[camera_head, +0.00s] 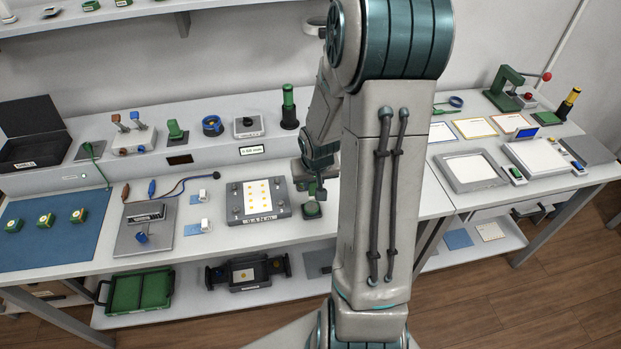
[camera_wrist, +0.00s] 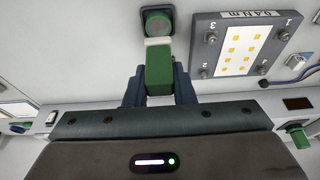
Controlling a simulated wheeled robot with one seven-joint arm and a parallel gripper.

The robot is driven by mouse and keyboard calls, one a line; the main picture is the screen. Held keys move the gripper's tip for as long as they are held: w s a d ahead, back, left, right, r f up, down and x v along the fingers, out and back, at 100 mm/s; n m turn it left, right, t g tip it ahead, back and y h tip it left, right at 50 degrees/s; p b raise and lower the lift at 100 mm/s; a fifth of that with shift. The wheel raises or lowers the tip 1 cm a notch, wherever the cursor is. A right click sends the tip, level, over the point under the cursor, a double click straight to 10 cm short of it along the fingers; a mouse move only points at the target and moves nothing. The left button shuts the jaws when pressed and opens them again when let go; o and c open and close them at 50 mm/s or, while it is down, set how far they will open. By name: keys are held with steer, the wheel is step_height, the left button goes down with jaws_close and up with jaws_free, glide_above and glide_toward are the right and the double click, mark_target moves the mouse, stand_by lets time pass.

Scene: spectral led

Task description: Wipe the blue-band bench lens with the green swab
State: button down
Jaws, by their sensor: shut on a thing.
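My gripper (camera_wrist: 160,93) is shut on the green swab (camera_wrist: 158,68), a green block-like handle with a white end (camera_wrist: 158,41). In the head view my gripper (camera_head: 312,186) is low over the bench, partly hidden by my arm. A small dark block with a round green top (camera_head: 312,209) stands below it; it also shows just beyond the white end in the wrist view (camera_wrist: 157,22). I cannot tell whether they touch. A dark round piece with a blue ring (camera_head: 212,125), possibly the blue-band lens, sits on the raised back shelf, well left of my gripper.
A grey plate with yellow squares (camera_head: 283,212) lies just left of my gripper. Behind are a rack with orange and blue tops (camera_head: 134,145), a grey button box (camera_head: 249,127) and a tall green cylinder (camera_head: 289,107). A cabled stand (camera_head: 143,238) is further left.

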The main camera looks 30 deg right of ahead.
step_height(320, 180, down, 8)
steer(key=b, duration=0.7)
steer(key=shift+r, duration=0.25)
steer(key=w, duration=0.2)
steer(key=w+d, duration=0.1)
steer(key=shift+w+r, duration=0.25)
steer(key=shift+w, duration=0.15)
steer(key=shift+w+d, duration=0.2)
steer(key=shift+w, duration=0.4)
steer(key=shift+s+a, duration=0.2)
steer(key=shift+s, duration=0.45)
steer(key=shift+s+a, duration=0.15)
steer(key=shift+s, duration=0.5)
steer(key=shift+f+b, duration=0.55)
